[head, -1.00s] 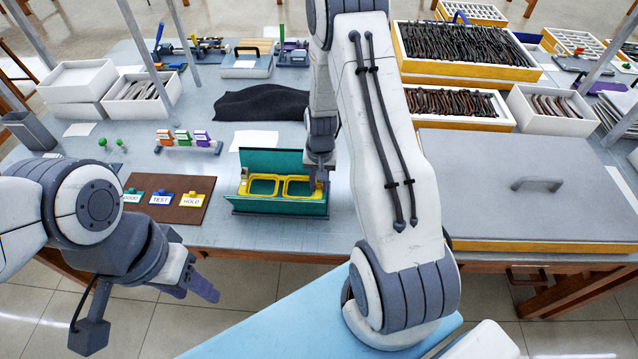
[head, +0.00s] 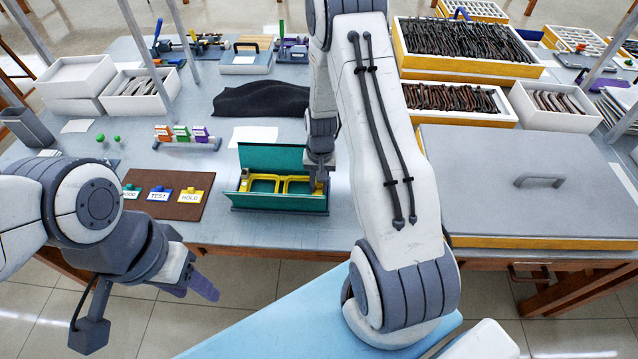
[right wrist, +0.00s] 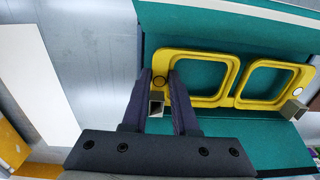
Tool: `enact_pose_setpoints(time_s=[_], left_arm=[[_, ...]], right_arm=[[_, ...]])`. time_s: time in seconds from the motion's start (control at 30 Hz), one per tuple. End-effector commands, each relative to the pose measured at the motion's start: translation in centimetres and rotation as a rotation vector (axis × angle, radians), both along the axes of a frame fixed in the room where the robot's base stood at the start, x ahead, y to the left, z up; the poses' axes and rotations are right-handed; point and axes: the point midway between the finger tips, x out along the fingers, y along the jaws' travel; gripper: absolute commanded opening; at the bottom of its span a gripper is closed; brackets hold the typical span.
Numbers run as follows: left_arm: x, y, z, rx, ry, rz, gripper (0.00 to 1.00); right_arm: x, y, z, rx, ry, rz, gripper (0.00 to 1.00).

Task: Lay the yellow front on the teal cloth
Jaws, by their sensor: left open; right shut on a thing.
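The yellow front (head: 264,178) is an empty two-lens frame inside the open teal-lined case (head: 270,156) near the table's front edge. In the right wrist view the yellow front (right wrist: 236,101) is lens side up over the teal cloth (right wrist: 203,77). I cannot tell whether it touches the cloth. My right gripper (head: 319,183) is shut on the end piece of the front, at its right end in the head view. Its fingers (right wrist: 171,80) show in the right wrist view. My left gripper (head: 203,287) is open and empty, in front of the table edge.
A brown mat (head: 168,194) with coloured label tags lies left of the case. A white sheet (head: 253,136) and a black cloth (head: 262,100) lie behind it. A large grey lidded box (head: 530,185) stands to the right, beyond my right arm.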

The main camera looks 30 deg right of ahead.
Motion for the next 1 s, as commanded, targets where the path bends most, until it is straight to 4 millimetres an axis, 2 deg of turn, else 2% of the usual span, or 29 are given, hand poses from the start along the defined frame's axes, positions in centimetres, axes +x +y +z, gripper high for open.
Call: enact_pose_setpoints(time_s=[0.27, 0.3, 0.37, 0.4, 0.73, 1.0], left_arm=[[0.0, 0.0, 0.0, 0.0, 0.0, 0.0, 0.5], [0.0, 0.0, 0.0, 0.0, 0.0, 0.0, 0.5], [0.0, 0.0, 0.0, 0.0, 0.0, 0.0, 0.5], [0.0, 0.0, 0.0, 0.0, 0.0, 0.0, 0.5], [0.0, 0.0, 0.1, 0.0, 0.0, 0.0, 0.5], [0.0, 0.0, 1.4, 0.0, 0.0, 0.0, 0.5]], right_arm=[[0.0, 0.0, 0.0, -0.001, -0.001, 0.0, 0.0], [0.0, 0.0, 0.0, -0.001, -0.001, 0.0, 0.35], [0.0, 0.0, 0.0, -0.001, -0.001, 0.0, 0.58], [0.0, 0.0, 0.0, -0.001, -0.001, 0.0, 0.62], [0.0, 0.0, 0.1, 0.0, 0.0, 0.0, 0.62], [0.0, 0.0, 1.6, -0.001, -0.001, 0.0, 0.62]])
